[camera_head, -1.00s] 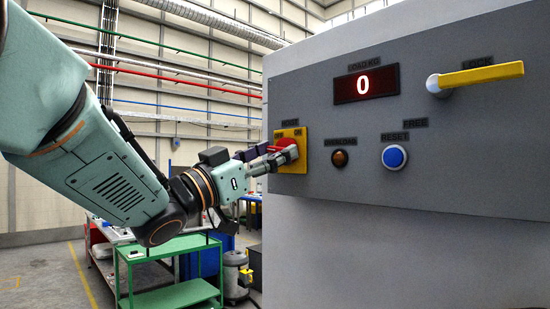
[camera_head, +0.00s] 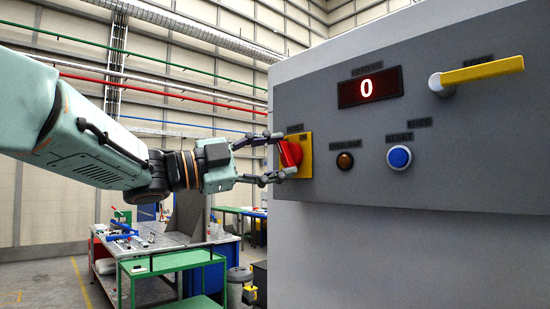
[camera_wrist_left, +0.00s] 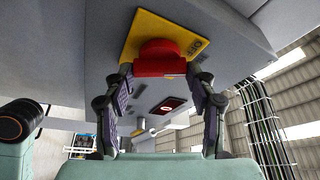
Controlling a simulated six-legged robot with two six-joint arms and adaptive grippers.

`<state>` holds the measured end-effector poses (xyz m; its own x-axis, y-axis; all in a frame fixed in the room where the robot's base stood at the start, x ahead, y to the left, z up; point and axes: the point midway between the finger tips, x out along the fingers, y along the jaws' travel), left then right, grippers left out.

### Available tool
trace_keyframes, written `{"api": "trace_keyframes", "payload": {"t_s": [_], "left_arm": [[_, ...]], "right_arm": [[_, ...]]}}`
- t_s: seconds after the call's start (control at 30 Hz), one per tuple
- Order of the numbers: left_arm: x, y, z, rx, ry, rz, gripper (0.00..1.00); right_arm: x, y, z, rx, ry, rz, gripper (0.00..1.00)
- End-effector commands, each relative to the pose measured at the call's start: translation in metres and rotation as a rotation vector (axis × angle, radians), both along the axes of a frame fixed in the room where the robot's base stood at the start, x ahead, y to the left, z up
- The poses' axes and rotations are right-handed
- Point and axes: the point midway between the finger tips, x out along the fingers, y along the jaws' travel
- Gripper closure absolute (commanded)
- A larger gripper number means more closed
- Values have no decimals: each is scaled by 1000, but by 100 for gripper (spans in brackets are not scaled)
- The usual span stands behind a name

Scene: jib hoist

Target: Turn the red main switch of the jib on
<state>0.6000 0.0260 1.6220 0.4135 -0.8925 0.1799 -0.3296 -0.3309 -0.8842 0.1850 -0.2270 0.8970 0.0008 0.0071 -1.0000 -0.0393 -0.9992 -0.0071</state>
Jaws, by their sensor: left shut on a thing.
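The red main switch (camera_head: 291,153) is a knob on a yellow plate (camera_head: 307,158) at the left end of the grey panel. An ON label shows on the plate, right of the knob. My left gripper (camera_head: 285,156) is shut on the knob, one finger above it and one below in the head view. In the left wrist view the red knob (camera_wrist_left: 160,58) sits between the fingertips (camera_wrist_left: 162,74), and its handle is at an angle to the plate, which has a partly readable OFF label. My right gripper is not in view.
The panel carries a red display reading 0 (camera_head: 369,87), a dark amber lamp (camera_head: 345,161), a blue button (camera_head: 399,157) and a yellow lever (camera_head: 482,73) on the right. A green table (camera_head: 172,262) and a workbench stand behind my arm.

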Motion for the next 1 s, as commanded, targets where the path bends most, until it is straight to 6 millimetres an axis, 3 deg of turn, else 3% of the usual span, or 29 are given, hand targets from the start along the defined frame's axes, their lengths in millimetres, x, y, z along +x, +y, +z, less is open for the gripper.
{"api": "trace_keyframes", "payload": {"t_s": [0.5, 1.0], "left_arm": [[1, 1, 1, 277, -272, 2, 75], [1, 1, 2, 357, -354, 2, 75]], "right_arm": [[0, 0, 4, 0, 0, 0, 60], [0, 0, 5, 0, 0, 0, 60]]}}
